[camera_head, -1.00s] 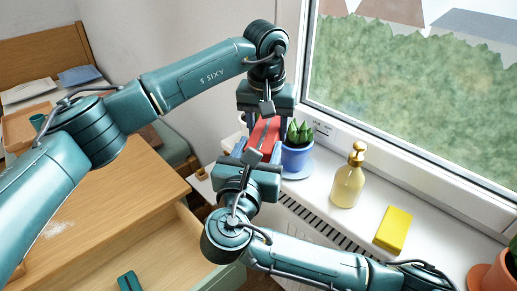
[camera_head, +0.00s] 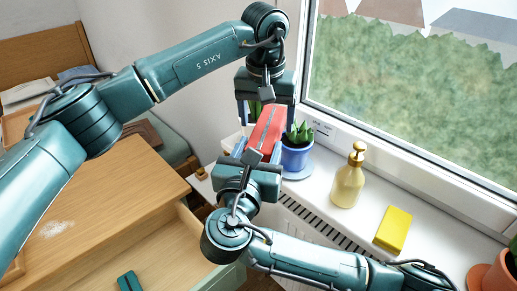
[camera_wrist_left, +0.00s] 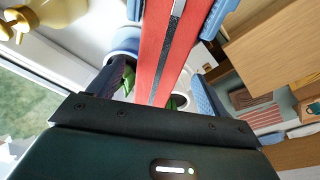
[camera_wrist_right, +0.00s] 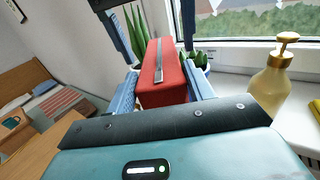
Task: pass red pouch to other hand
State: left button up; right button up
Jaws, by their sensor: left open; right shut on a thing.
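The red pouch (camera_head: 266,130), with a grey strip along its top, is held in the air between my two grippers. It also shows in the left wrist view (camera_wrist_left: 152,62) and in the right wrist view (camera_wrist_right: 158,72). My right gripper (camera_head: 254,152) is below it in the head view, its blue-padded fingers shut on the pouch's near end. My left gripper (camera_head: 268,112) is above the far end, with its fingers open and apart from the pouch. Parts of both grippers' fingers are hidden in the head view.
A blue pot with a green plant (camera_head: 296,153) stands on the windowsill close behind the pouch. A gold soap dispenser (camera_head: 348,180), a yellow block (camera_head: 393,230) and a terracotta pot (camera_head: 498,275) stand farther right. An open drawer (camera_head: 165,260) is at lower left.

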pick_arm(q)
notch_tip(320, 180, up, 9)
jog(key=s, duration=0.1)
jog(key=s+d+f+n+g+h, duration=0.4)
jog(key=s+d+n+g+h, duration=0.15)
jog(key=d+h, duration=0.4)
notch_tip(320, 180, up, 6)
jog(key=n+t+h, duration=1.5)
jog(key=n, duration=2.1)
send_over(265, 130)
jog(key=a, duration=0.1)
jog(key=w+a+f+n+t+y, duration=0.2)
jog(key=a+f+n+t+y, duration=0.75)
jog(key=n, duration=0.95)
jog(key=s+f+n+g+y, duration=0.2)
jog(key=s+f+n+y, duration=0.3)
jog(key=f, duration=0.7)
jog(key=s+f+n+g+y, duration=0.3)
jog(key=s+f+y, duration=0.35)
jog(key=f, duration=0.55)
jog(key=s+f+n+g, duration=0.1)
jog(key=s+f+g, duration=0.1)
jog(key=s+f, duration=0.3)
jog(key=s+f+n+g, duration=0.1)
jog(key=s+f+g, duration=0.2)
jog(key=s, duration=0.7)
notch_tip(265, 130, down, 2)
jog(key=shift+s+a, duration=0.25)
jog(key=shift+s, duration=0.05)
